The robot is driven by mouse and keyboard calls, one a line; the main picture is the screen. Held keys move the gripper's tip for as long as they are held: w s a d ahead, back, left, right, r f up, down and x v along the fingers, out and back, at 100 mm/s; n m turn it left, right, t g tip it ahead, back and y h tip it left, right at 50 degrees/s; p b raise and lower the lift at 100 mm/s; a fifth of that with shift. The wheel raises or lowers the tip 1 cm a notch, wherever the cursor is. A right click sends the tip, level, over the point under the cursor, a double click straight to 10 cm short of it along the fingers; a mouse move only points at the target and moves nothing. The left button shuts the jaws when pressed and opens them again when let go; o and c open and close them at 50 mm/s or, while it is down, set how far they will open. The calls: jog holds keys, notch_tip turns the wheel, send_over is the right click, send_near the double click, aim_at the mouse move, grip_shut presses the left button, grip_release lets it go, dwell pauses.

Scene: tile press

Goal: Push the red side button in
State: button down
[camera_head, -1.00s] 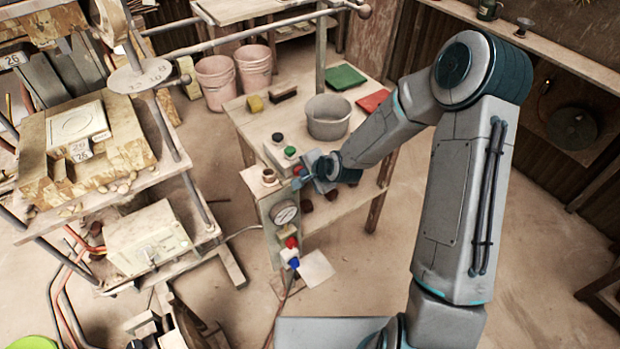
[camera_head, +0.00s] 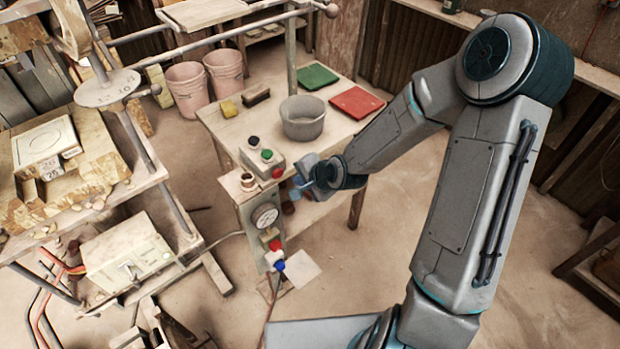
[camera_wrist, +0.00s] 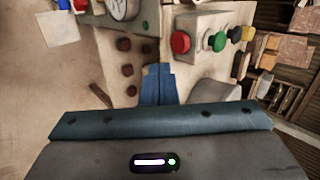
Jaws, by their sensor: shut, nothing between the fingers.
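The red side button (camera_head: 277,172) sits on the side face of a small control box (camera_head: 250,165) on the table. In the wrist view this round red button (camera_wrist: 180,42) faces me, ahead and slightly right of the fingertips. Green (camera_head: 267,154) and black (camera_head: 253,141) buttons are on top of the box. My gripper (camera_head: 297,187) is just right of and below the red button, apart from it. In the wrist view its blue fingers (camera_wrist: 158,72) are together and empty. I cannot tell how far in the button is.
A gauge panel (camera_head: 254,217) stands at the table's front-left corner, with another red knob (camera_head: 275,245) lower down. A grey bowl (camera_head: 303,134), green tile (camera_head: 315,77) and red tile (camera_head: 357,103) are on the table. Dark round knobs (camera_wrist: 127,69) lie left of the fingers.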

jog(key=p+v, duration=0.1)
jog(key=v, duration=0.4)
jog(key=shift+s+d, duration=0.1)
jog(key=shift+d, duration=0.05)
dwell(0.5)
